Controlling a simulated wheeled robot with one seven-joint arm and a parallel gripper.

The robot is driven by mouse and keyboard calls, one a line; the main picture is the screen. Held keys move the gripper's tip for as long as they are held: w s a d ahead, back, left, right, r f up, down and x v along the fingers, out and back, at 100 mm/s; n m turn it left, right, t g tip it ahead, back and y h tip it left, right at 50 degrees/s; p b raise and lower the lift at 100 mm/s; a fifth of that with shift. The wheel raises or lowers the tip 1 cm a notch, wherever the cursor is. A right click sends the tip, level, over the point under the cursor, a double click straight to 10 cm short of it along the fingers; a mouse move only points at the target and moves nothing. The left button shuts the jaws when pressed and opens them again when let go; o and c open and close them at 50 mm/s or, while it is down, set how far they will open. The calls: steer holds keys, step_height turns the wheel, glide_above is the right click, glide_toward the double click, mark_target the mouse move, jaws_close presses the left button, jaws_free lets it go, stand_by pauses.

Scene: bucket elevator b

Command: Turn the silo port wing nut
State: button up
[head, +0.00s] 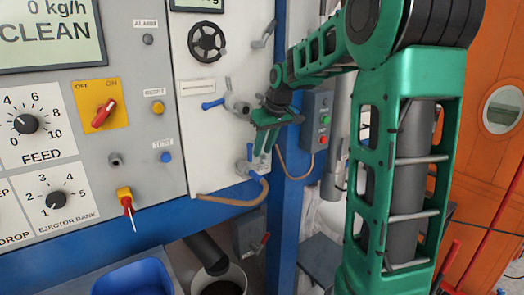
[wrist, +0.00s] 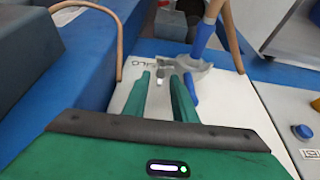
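My gripper (head: 266,150) is in front of the white panel at the blue post, fingers pointing down in the head view. In the wrist view its two green fingers (wrist: 161,78) stand apart with a gap between them. A grey winged fitting, seemingly the silo port wing nut (wrist: 194,66), is at the right fingertip, beside the partly covered SILO label. A small light grey piece (wrist: 160,74) shows between the fingertips. I cannot tell whether anything touches. The hose fitting (head: 243,168) is left of my fingers in the head view; its wing nut is not clear there.
A tan hose (head: 236,200) loops below the panel. A grey valve (head: 236,104) with a blue lever is above and left of the gripper. The blue post (head: 285,200) and a button box (head: 318,120) are close on the right. A blue bin (head: 135,277) stands below.

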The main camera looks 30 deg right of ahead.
steer(key=shift+w+f, duration=0.15)
steer(key=shift+f, duration=0.25)
steer(key=shift+c, duration=0.3)
jaws_close()
steer(key=n+y, duration=0.1)
steer(key=n, duration=0.3)
steer(key=shift+d+n+y, duration=0.15)
steer(key=shift+n+y, duration=0.15)
steer(key=shift+y, duration=0.1)
steer(key=shift+o, duration=0.3)
jaws_free()
